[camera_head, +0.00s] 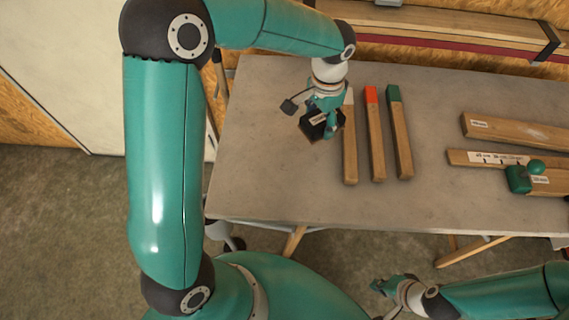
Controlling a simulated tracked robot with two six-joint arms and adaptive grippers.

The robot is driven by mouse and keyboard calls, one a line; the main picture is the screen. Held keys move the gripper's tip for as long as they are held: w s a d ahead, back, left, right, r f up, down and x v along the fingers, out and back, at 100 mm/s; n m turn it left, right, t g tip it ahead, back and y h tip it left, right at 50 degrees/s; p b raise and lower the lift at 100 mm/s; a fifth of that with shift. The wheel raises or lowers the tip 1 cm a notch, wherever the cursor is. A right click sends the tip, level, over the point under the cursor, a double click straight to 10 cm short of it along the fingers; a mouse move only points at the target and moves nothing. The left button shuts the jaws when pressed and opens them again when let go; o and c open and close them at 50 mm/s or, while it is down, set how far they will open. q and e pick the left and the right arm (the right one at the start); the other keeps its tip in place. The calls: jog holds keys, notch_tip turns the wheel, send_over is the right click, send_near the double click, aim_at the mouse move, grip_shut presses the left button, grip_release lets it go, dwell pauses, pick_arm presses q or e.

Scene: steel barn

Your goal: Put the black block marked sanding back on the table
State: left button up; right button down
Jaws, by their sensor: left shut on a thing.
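The black block (310,126) with a pale label is at the left part of the grey table (265,175), just left of a white-tipped wooden bar. My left gripper (324,122) is shut on the block from above. I cannot tell whether the block touches the tabletop or hangs slightly above it. The label is too small to read. My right gripper (385,289) is low, in front of the table's front edge and apart from it. Its fingers are too small to tell whether they are open.
Wooden bars with white (349,150), red (374,140) and green (399,140) ends lie right of the block. Labelled boards (510,132) and a green tool with a round knob (519,179) lie farther right. The table's left and front-left areas are clear.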

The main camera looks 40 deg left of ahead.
aim_at(284, 162)
pick_arm(q)
jog(key=s+r+m+b, duration=0.1)
jog(key=r+m, duration=0.1)
jog(key=m, duration=0.2)
jog(key=s+a+r+m, duration=0.1)
jog(key=r+m, duration=0.1)
jog(key=m, duration=0.2)
jog(key=s+a+r+m+b, duration=0.1)
jog(key=r+m, duration=0.1)
jog(key=m, duration=0.2)
jog(key=shift+s+r+b, duration=0.2)
jog(key=shift+r+b, duration=0.1)
jog(key=shift+r, duration=0.1)
jog(key=s+a+r+m+b, duration=0.2)
jog(key=s+r+m, duration=0.35)
jog(key=m, duration=0.75)
notch_tip(284, 162, down, 20)
jog(key=shift+s+r+b, duration=0.1)
jog(key=shift+r+b, duration=0.15)
jog(key=shift+b, duration=0.8)
jog(key=shift+f, duration=0.1)
jog(key=o, duration=1.2)
